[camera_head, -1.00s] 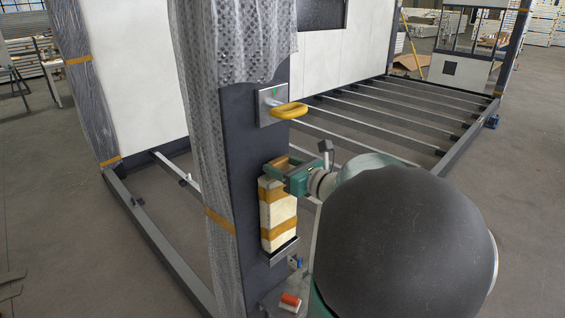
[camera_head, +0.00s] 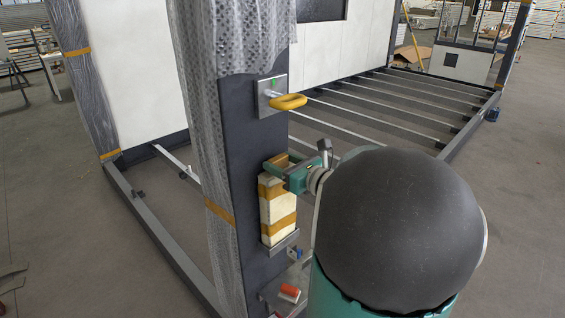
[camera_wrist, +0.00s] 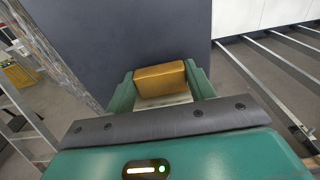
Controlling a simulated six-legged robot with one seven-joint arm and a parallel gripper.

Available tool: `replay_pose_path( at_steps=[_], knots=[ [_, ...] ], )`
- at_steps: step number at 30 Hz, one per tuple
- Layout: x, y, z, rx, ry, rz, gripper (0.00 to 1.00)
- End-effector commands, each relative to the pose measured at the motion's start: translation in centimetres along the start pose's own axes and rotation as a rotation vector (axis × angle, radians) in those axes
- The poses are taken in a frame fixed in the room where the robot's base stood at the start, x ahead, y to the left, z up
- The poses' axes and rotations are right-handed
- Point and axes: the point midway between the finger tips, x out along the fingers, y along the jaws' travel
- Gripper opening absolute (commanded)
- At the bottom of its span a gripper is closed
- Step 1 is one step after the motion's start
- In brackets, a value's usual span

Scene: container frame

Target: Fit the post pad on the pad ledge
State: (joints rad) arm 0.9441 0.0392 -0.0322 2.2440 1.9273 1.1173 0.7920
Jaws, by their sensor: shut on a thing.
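The post pad (camera_head: 278,210) is a cream block with brown bands near its top and bottom. It stands upright against the dark post (camera_head: 240,150) in the head view. My gripper (camera_head: 287,172) is shut on its upper end, and in the wrist view my gripper (camera_wrist: 163,88) has a green finger on each side of the pad's brown top (camera_wrist: 160,78). The pad ledge (camera_head: 281,243) is a small grey metal shelf on the post, right at the pad's lower end. I cannot tell whether the pad's bottom fully rests on it.
A yellow handle (camera_head: 288,102) on a grey plate sticks out from the post above the pad. Below the ledge is a bracket with an orange-red part (camera_head: 289,293). Plastic wrap (camera_head: 205,130) covers the post's left side. Floor beams (camera_head: 400,100) lie behind to the right.

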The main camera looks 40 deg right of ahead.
Motion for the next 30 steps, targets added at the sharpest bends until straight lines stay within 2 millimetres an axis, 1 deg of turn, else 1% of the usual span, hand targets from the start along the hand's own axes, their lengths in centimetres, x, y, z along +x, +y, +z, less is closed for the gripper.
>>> replay_pose_path(
  at_steps=[8,29,30],
  knots=[
    [0.0,0.0,-0.1,0.0,0.0,0.0,0.18],
    [0.1,0.0,-1.9,0.0,0.0,0.001,0.18],
    [0.1,0.0,-1.9,-0.001,-0.001,0.001,0.58]
  ],
)
